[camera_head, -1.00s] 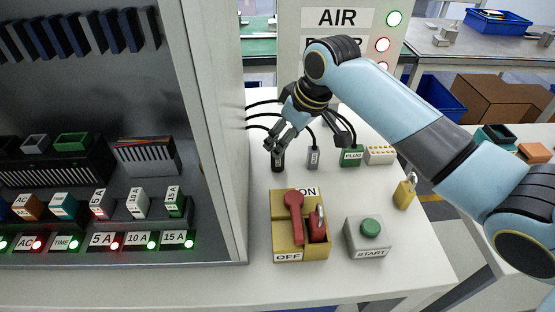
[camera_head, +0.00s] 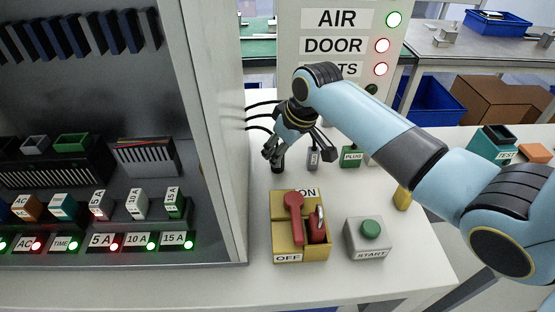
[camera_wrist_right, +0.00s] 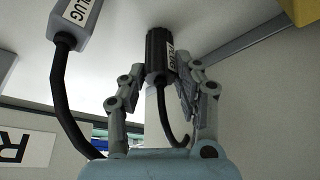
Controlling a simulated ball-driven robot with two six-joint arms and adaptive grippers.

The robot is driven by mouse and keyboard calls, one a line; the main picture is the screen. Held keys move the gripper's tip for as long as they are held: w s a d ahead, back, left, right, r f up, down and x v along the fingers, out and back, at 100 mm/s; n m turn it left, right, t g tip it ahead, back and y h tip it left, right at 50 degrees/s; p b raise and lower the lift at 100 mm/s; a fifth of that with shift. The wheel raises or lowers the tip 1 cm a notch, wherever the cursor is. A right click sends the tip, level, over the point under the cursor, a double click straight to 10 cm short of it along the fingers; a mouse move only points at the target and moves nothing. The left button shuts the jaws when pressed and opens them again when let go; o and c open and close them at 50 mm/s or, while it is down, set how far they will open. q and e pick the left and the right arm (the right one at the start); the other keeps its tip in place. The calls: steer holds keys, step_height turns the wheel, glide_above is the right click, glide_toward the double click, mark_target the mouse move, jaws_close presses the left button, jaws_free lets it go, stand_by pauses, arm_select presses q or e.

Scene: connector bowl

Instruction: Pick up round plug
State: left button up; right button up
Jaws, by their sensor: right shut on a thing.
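The round plug (camera_head: 278,167) is a black ribbed cylinder standing upright on the white bench top, beside the cabinet's edge. The fingers partly hide the plug in the head view. My left gripper is not in view.
A grey plug (camera_head: 313,160) stands just right, and a green plug (camera_head: 351,158) farther right. The grey plug also shows close by in the wrist view (camera_wrist_right: 78,16). A yellow switch box (camera_head: 286,243) and START button box (camera_head: 368,241) stand in front. The cabinet wall (camera_head: 228,130) is close on the left.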

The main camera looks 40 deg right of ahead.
jaws_close()
